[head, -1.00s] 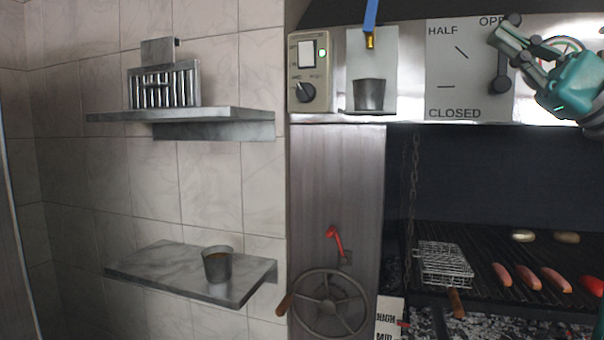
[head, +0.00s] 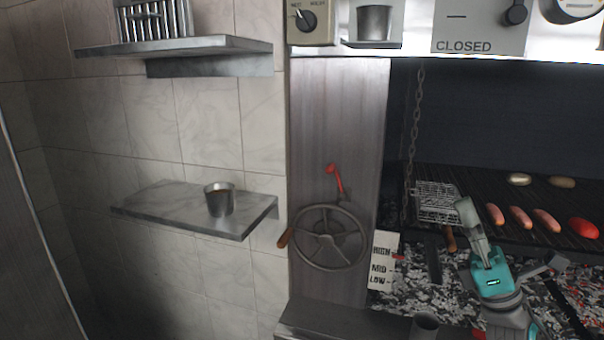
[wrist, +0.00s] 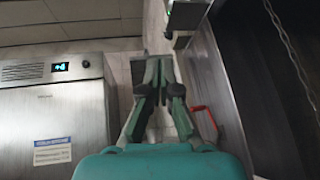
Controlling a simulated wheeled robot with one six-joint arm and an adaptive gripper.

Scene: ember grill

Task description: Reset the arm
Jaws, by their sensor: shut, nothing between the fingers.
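My gripper (head: 466,209) is in the lower right of the head view, on a teal wrist, in front of the grill's ember bed. Its fingers point up, and in the picture their tips lie beside the wire grill basket. In the wrist view my gripper (wrist: 158,62) shows with its two fingers together and nothing between them. It appears apart from any object. The rest of my arm is mostly out of view.
The grill grate (head: 480,190) holds a wire basket (head: 437,197), several sausages (head: 520,217) and a red item (head: 583,228). A handwheel (head: 329,238) and red lever (head: 334,176) are on the steel panel. A cup (head: 219,199) stands on the lower shelf (head: 160,200).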

